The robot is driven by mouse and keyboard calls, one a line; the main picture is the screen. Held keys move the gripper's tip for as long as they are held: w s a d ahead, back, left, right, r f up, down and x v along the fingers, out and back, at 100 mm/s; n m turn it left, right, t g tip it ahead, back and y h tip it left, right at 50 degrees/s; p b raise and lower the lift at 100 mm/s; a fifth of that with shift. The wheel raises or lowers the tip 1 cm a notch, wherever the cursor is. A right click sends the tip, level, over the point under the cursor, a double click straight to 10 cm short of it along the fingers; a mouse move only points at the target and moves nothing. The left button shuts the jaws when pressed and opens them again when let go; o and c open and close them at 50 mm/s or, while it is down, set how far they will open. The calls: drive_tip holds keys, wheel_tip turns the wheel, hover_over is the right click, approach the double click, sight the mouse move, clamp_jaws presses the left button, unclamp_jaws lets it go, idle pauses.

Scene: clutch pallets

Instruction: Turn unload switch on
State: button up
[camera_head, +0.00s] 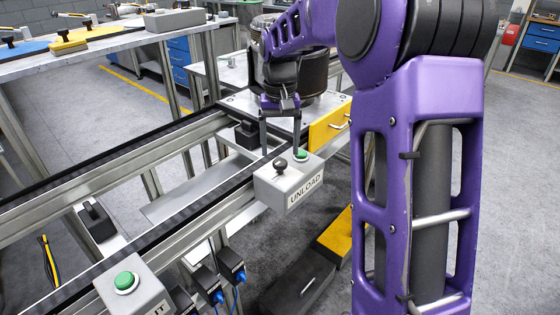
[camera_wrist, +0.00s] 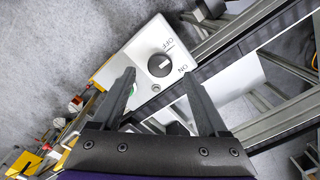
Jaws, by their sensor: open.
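The grey UNLOAD box (camera_head: 288,187) sits on the conveyor rail, with a black knob (camera_head: 280,164) and a green button (camera_head: 301,155) on top. In the wrist view the black rotary switch (camera_wrist: 159,66) has OFF and ON labels beside it; which one it points to is too small to tell. My gripper (camera_head: 281,147) is open and points down over the box. In the wrist view my gripper (camera_wrist: 158,74) has its fingers spread on either side of the switch, empty. The left finger partly hides the green button (camera_wrist: 103,88).
A second grey box with a green button (camera_head: 126,281) stands at the lower left. The conveyor rails (camera_head: 110,185) run past the UNLOAD box. A workbench (camera_head: 110,45) with tools is at the back left.

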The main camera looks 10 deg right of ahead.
sight(280, 162)
drive_tip(key=shift+f, duration=1.9)
clamp_jaws()
